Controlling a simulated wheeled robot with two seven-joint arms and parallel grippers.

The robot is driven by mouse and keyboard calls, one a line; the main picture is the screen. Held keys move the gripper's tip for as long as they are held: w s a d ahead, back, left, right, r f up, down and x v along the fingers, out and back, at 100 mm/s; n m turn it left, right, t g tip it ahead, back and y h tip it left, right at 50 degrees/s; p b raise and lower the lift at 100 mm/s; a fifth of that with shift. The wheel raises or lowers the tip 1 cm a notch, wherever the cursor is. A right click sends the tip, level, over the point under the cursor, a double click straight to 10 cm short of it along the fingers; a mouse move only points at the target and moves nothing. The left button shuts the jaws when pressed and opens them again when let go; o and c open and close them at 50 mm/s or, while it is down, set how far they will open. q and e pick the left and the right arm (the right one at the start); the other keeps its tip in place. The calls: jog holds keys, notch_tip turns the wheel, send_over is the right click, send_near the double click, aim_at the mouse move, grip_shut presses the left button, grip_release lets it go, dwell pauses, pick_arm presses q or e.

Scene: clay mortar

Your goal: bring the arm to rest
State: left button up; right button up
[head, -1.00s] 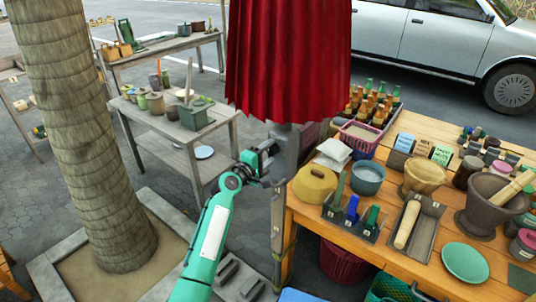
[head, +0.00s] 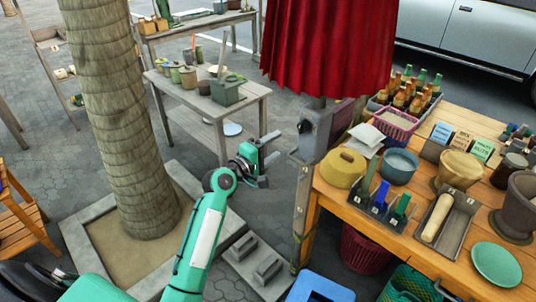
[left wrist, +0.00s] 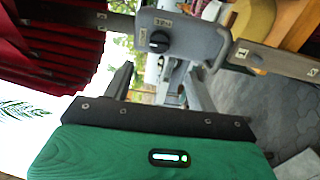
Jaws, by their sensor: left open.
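My left gripper (head: 272,160) is open and empty in the head view. It hangs in the air left of the grey post (head: 302,212), apart from it, with the paving behind. A grey box with a black knob (head: 314,130) is on the post under the closed red parasol (head: 330,45). In the left wrist view, the open fingers of my left gripper (left wrist: 160,78) point toward the knob box (left wrist: 180,38), with nothing between them. My right gripper is not in view.
A tree trunk (head: 118,120) rises at the left. A grey table (head: 178,98) with pots stands behind. Weight blocks (head: 267,268) lie at the post's foot.

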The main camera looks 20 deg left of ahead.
pick_arm(q)
jog(key=shift+v, duration=0.95)
